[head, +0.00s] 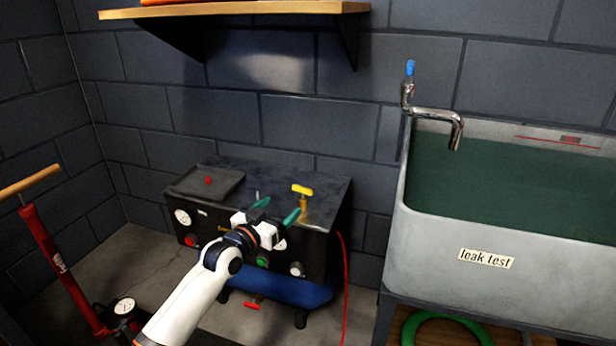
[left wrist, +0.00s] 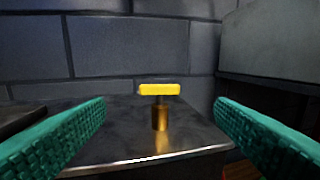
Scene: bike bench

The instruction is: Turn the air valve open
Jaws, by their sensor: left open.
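The air valve (head: 302,192) has a yellow handle on a brass stem and stands on top of the dark compressor (head: 325,187). In the left wrist view the yellow handle (left wrist: 159,89) lies crosswise, level, above the upright brass body (left wrist: 160,118). My left gripper (head: 277,209) is open, with green fingers, just in front of and left of the valve in the head view. In the left wrist view its fingers (left wrist: 160,135) stand wide to either side, with the valve centred between them and farther off, not touched. My right gripper is not in view.
A grey sink (head: 420,240) of water with a chrome tap (head: 435,112) stands at the right. A red floor pump (head: 50,255) stands at the left. A wooden shelf (head: 235,9) overhangs the wall behind. A red hose (head: 345,270) hangs by the compressor's right side.

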